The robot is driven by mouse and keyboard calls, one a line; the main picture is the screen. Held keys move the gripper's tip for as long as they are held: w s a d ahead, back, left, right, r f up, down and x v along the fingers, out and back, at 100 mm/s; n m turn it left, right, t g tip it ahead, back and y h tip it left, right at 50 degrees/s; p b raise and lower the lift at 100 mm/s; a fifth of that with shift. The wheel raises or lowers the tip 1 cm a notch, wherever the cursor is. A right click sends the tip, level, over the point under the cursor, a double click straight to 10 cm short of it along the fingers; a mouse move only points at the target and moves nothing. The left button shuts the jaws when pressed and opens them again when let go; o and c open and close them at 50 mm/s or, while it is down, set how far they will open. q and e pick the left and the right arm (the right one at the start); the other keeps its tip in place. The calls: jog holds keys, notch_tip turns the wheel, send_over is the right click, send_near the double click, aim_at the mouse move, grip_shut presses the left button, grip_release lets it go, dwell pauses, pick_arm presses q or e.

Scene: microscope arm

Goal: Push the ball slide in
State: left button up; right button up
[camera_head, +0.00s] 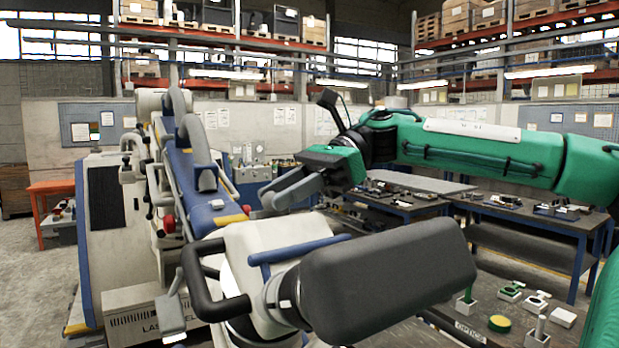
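A large white and blue microscope arm (270,240) fills the left and middle, with a dark grey rounded head (390,280) nearest me. A long blue slide-like part (205,195) with yellow marks runs back from it; I cannot tell for sure whether this is the ball slide. My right gripper (270,200), on the green arm from the right, has its grey fingers pointing left and down beside the blue part's right side. The fingers overlap in view, so their gap and any contact are unclear. My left gripper is not in view.
A black curved handle (198,280) sticks out at the microscope arm's left. Workbenches (530,222) with small parts stand at the right. A nearer bench (470,325) holds small fixtures and a yellow disc. An orange table (50,188) stands far left. Shelving with boxes is behind.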

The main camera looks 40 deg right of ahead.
jog(key=b+v, duration=0.2)
jog(key=v, duration=1.1)
jog(key=shift+d, duration=0.1)
